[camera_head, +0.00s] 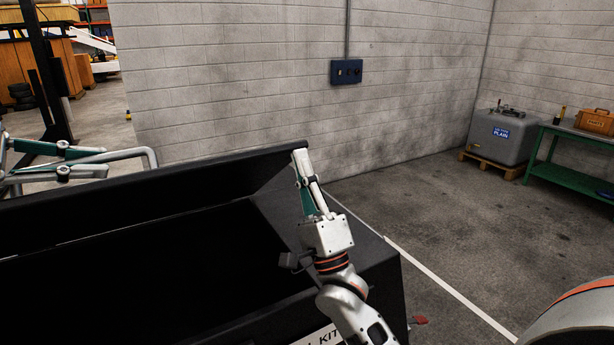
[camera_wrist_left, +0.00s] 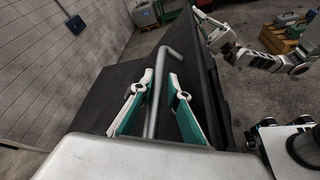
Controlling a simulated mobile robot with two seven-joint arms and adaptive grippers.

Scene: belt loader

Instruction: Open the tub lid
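The black tub (camera_head: 375,255) fills the lower left of the head view. Its black lid (camera_head: 200,175) stands raised along the far side, and the dark inside shows below. A grey bar handle (camera_head: 130,153) is on the lid's far face; it also shows in the left wrist view (camera_wrist_left: 154,105). My left gripper (camera_head: 105,160) is around this handle; its fingers (camera_wrist_left: 160,75) are apart, one on each side of the bar. My right gripper (camera_head: 300,155) is at the lid's right end, its fingers close together. I cannot tell whether it touches the lid.
A grey block wall (camera_head: 230,80) with a blue switch box (camera_head: 346,72) stands behind the tub. At the back right are a grey container (camera_head: 500,138) on a pallet and a green table (camera_head: 570,165) with an orange case (camera_head: 594,122).

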